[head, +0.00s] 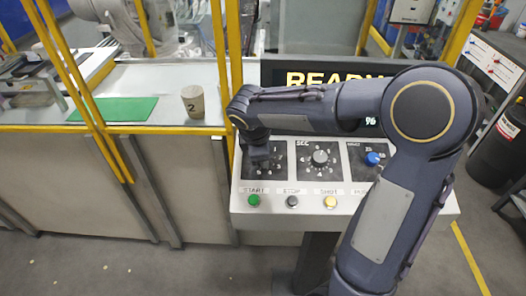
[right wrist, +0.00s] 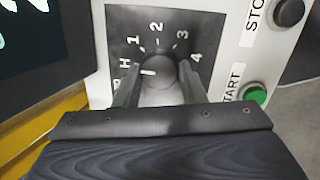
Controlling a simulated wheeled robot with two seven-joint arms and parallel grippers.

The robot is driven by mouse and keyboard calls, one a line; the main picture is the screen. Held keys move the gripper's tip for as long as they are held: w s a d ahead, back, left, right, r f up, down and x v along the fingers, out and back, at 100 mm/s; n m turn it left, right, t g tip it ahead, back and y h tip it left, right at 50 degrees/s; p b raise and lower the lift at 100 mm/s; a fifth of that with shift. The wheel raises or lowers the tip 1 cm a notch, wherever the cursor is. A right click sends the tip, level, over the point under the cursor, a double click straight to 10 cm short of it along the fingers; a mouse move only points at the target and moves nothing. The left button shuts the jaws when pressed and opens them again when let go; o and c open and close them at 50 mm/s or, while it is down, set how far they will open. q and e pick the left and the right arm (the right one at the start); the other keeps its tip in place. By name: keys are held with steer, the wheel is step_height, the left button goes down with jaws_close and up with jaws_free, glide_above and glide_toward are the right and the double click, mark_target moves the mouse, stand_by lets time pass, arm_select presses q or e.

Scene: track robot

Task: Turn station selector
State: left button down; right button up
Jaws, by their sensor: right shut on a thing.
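My right gripper (right wrist: 160,84) is shut on the knob, with one finger on each side. My left gripper is in neither view.
The console (head: 240,200) also has a SEC dial (head: 320,158), a blue knob (head: 373,158), a green START button (head: 254,200), a black STOP button (head: 292,201) and a yellow button (head: 330,202). A display (head: 300,77) reads READY. Yellow posts (head: 234,60) stand left of the console.

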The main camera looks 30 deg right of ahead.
stand_by(0.4)
steer(key=o, duration=1)
steer(key=shift+r, duration=0.1)
steer(key=v, duration=0.7)
steer(key=shift+r, duration=0.3)
steer(key=shift+s+a, duration=0.1)
